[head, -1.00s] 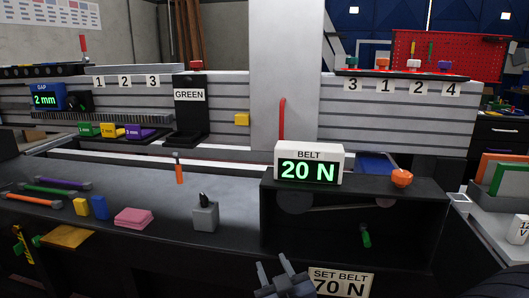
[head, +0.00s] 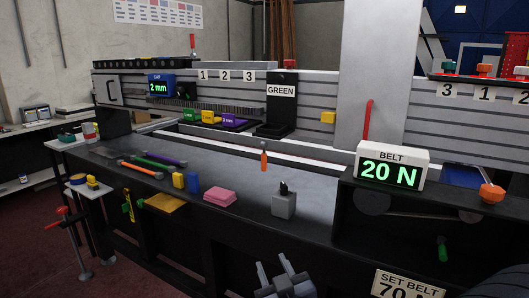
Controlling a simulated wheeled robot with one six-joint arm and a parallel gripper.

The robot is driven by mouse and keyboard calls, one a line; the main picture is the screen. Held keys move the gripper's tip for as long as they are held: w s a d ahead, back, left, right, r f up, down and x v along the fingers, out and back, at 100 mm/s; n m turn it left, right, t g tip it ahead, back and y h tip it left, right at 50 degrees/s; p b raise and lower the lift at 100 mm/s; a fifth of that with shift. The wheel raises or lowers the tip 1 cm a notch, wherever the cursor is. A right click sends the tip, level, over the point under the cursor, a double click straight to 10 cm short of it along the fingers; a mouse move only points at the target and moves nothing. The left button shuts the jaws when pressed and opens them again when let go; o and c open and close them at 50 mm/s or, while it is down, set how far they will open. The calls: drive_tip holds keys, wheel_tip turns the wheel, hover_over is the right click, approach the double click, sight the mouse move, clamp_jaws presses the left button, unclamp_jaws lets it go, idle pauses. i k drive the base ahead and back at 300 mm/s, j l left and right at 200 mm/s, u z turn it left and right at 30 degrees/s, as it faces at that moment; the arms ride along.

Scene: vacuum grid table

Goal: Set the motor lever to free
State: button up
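No lever in view is labelled as the motor lever. In the belt unit (head: 340,215), a short green handle (head: 442,249) hangs in the dark recess below a dark pulley (head: 373,201). An orange knob (head: 491,193) sits on the unit's top right. The belt display (head: 394,166) reads 20 N. A tall red lever (head: 367,120) stands behind the display. A sign (head: 407,286) below reads SET BELT 70 N, partly cut off. My gripper (head: 271,270) is at the bottom middle, fingers apart and empty, in front of the table and left of the belt unit.
The dark table (head: 240,185) carries a grey block with a black knob (head: 284,202), a pink stack (head: 220,196), an orange-handled tool (head: 264,160) and coloured rods (head: 152,161). A red clamp (head: 70,222) stands at the left. Floor (head: 30,240) at lower left looks clear.

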sight(442, 249)
drive_tip(key=u, duration=0.1)
drive_tip(key=z, duration=1.3)
